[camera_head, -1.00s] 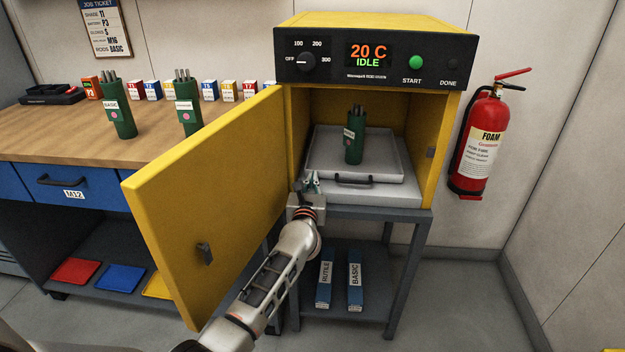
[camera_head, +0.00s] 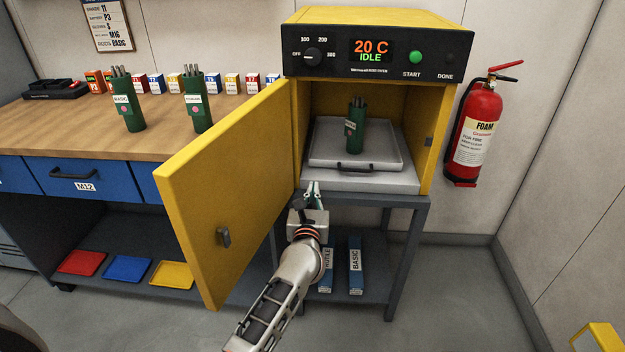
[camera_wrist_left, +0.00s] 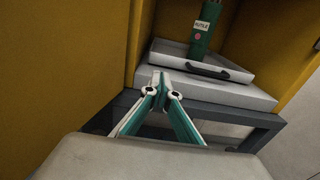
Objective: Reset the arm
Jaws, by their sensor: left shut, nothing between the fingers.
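My left gripper (camera_head: 312,190) is shut and empty, in front of the oven's lower front edge. Its closed fingertips also show in the left wrist view (camera_wrist_left: 162,82), pointing toward the oven opening. The yellow oven (camera_head: 428,130) stands with its door (camera_head: 225,190) swung open to the left. Its display reads 20 C IDLE. A green rod canister (camera_head: 355,128) stands upright on the grey tray (camera_head: 325,152) inside; it also shows in the left wrist view (camera_wrist_left: 203,32). My right gripper is not in view.
The open door stands just left of my left arm. A wooden bench (camera_head: 60,125) holds two green canisters (camera_head: 126,105) and small boxes. A fire extinguisher (camera_head: 478,130) hangs at right.

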